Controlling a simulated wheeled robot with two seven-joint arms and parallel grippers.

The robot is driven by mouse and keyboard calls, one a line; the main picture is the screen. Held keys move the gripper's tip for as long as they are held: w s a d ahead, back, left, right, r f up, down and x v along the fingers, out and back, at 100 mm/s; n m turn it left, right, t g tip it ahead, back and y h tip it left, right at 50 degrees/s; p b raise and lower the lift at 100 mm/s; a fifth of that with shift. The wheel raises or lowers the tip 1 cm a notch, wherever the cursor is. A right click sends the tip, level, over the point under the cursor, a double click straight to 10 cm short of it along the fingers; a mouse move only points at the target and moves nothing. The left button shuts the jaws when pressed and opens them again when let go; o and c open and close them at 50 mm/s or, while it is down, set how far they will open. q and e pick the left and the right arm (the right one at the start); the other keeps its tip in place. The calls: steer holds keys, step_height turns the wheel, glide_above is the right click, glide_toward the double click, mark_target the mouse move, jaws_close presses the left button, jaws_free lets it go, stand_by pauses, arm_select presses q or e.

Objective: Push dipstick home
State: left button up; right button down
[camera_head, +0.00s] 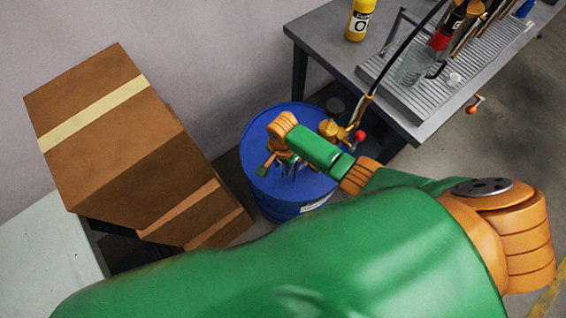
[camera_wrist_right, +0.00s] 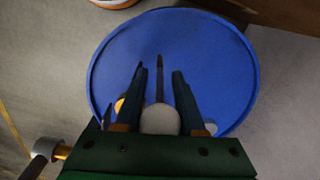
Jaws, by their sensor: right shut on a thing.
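A blue drum (camera_head: 257,136) stands on the floor between the boxes and the bench. Its blue top (camera_wrist_right: 215,60) fills most of the right wrist view. My right gripper (camera_wrist_right: 160,72) is over the drum top with a finger on each side of the dipstick (camera_wrist_right: 160,88), and is shut on it. The dipstick shows as a thin dark rod with a pale round knob nearer the wrist. Where its far end meets the drum is unclear. In the head view my right gripper (camera_head: 282,167) is small above the drum, and the dipstick is hard to make out. My left gripper is out of view.
A brass pump fitting with a red knob (camera_head: 359,136) sits at the drum's right edge. Brown cartons (camera_head: 110,120) stand left of the drum. A grey bench (camera_head: 322,38) at the upper right carries a yellow bottle (camera_head: 359,20) and a ribbed tray (camera_head: 410,101).

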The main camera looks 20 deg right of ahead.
mark_target(283, 178)
step_height(283, 178, down, 5)
steer(key=shift+r+b, duration=0.1)
steer(key=shift+b, duration=0.95)
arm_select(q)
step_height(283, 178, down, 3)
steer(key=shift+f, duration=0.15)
arm_select(e)
steer(key=c, duration=0.6)
jaws_free()
arm_select(q)
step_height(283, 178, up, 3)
steer(key=p, duration=0.3)
arm_select(e)
step_height(283, 178, up, 7)
steer(key=shift+r, duration=0.1)
